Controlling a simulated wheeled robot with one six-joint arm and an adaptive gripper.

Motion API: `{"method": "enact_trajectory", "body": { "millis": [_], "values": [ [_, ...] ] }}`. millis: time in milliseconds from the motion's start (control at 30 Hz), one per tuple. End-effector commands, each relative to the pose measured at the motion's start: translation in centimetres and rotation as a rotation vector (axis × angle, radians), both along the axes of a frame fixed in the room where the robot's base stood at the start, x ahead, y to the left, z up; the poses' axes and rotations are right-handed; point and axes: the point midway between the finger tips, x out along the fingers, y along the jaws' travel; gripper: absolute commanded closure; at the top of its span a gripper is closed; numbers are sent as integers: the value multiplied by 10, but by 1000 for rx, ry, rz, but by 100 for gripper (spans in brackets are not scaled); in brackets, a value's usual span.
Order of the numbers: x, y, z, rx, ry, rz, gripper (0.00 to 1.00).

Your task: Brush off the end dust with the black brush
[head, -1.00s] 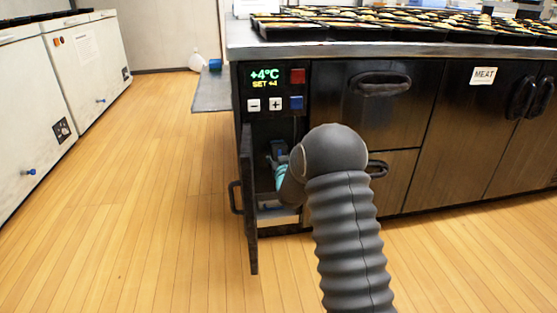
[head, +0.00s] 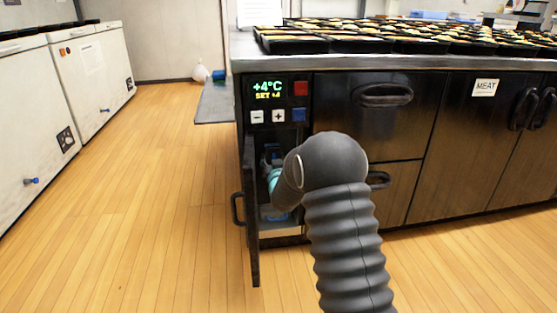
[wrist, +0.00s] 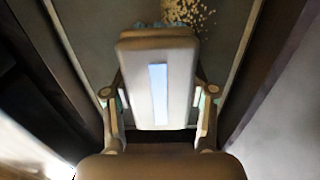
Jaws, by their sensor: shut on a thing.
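In the wrist view my gripper (wrist: 160,95) is shut on a block-shaped brush (wrist: 157,65), with one finger on each side. The brush looks pale grey here, with a light-blue stripe and bluish bristles along its far edge. A patch of tan, crumb-like dust (wrist: 187,12) lies on a grey panel (wrist: 90,25), just beyond the bristles to the right. I cannot tell whether the bristles touch it. In the head view my arm hides most of my gripper, which reaches into the open compartment (head: 280,230) under the control panel.
The compartment's narrow door (head: 250,215) stands open on the left. Dark frame edges flank the panel in the wrist view. A temperature display (head: 268,88) and buttons sit above. Bento trays (head: 400,45) cover the counter. The wooden floor (head: 140,200) to the left is clear.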

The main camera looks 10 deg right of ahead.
Motion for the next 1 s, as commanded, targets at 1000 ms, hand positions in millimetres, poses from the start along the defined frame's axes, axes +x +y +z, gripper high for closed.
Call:
{"method": "enact_trajectory", "body": {
  "millis": [1000],
  "values": [
    [0, 16, -33, 0, -2, 1, 76]
  ]
}}
